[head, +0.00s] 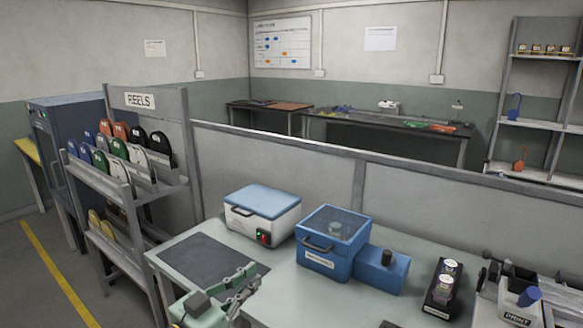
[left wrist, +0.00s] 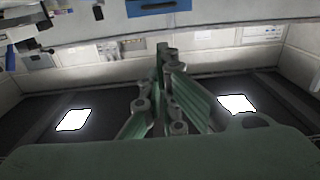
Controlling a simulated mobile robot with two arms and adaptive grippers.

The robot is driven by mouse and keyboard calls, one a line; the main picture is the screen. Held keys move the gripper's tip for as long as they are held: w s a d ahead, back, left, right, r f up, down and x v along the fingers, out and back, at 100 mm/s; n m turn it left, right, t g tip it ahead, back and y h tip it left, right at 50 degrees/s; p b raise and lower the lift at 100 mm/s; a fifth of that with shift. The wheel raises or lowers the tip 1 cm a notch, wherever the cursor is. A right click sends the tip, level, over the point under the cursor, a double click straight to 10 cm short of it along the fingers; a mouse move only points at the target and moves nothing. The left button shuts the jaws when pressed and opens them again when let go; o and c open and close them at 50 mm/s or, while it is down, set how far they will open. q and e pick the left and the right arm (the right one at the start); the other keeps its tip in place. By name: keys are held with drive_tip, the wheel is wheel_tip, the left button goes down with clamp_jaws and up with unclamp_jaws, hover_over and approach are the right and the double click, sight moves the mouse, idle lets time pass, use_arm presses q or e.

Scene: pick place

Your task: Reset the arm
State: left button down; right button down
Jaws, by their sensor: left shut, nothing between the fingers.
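My left gripper (head: 248,272) is pale green and sits low in the head view, over the front of the grey-green workbench (head: 190,248) near a dark mat (head: 208,259). Its fingers are shut with nothing between them. In the left wrist view the closed green fingers (left wrist: 163,50) point away from the camera, with the room upside down behind them. My right gripper does not show in either view.
A reel rack (head: 150,100) stands left. A low partition (head: 300,170) runs behind.

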use_arm(q)
drive_tip(key=a+f+n+g+y, duration=0.1)
drive_tip(key=a+f+n+y, duration=0.2)
drive_tip(key=f, duration=0.9)
drive_tip(key=a+f+n+g+y, duration=0.15)
drive_tip(key=a+f, duration=0.35)
drive_tip(key=f, duration=0.7)
drive_tip(key=s+a+f+g+y, duration=0.2)
drive_tip(key=s+f, duration=0.3)
drive_tip(key=f, duration=0.6)
drive_tip(key=s+a+f+g+y, duration=0.1)
drive_tip(key=s+a+f+y, duration=0.3)
drive_tip(key=f, duration=0.7)
drive_tip(key=s+a+f+g, duration=0.1)
drive_tip(key=s+f+g, duration=0.1)
drive_tip(key=s+f, duration=0.75)
drive_tip(key=s+f+g, duration=0.3)
drive_tip(key=s+f, duration=0.4)
drive_tip(key=s, duration=0.5)
drive_tip(key=s+f+g, duration=0.1)
drive_tip(key=s+f, duration=0.2)
drive_tip(key=s, duration=0.7)
drive_tip(key=s+f+g, duration=0.2)
drive_tip(key=s+f, duration=0.1)
drive_tip(key=s, duration=0.8)
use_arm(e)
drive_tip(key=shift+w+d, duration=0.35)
